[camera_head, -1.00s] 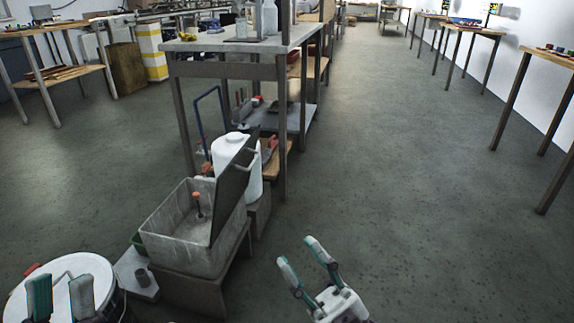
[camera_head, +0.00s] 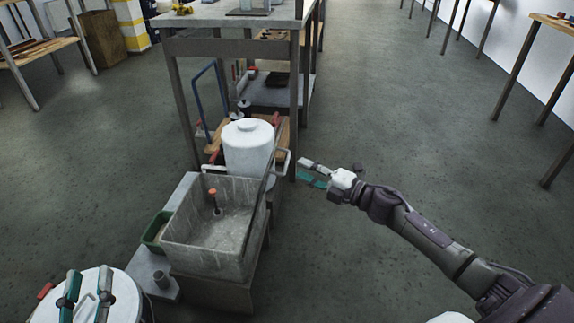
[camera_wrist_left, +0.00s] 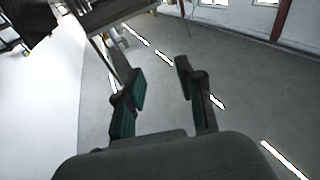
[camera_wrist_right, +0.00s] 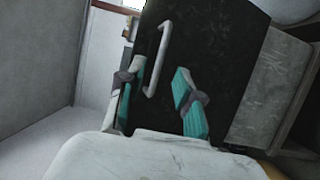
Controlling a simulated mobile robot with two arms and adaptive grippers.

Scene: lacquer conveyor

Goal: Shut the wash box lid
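The grey wash box (camera_head: 212,238) stands open on a low stand, left of centre in the head view. Its dark lid (camera_head: 259,200) stands steeply up at the box's right side, seen almost edge-on, with a pale handle (camera_head: 284,166). My right gripper (camera_head: 306,172) is open and empty just right of the handle. In the right wrist view the lid (camera_wrist_right: 215,40) fills the middle, and the handle (camera_wrist_right: 157,60) shows between and beyond the open fingers (camera_wrist_right: 155,100). My left gripper (camera_head: 86,297) is open and empty, low at the left, far from the lid.
A white canister (camera_head: 247,150) stands right behind the box. An orange-topped tool (camera_head: 213,197) stands in the box. A metal table (camera_head: 230,47) rises behind. Floor at right is clear.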

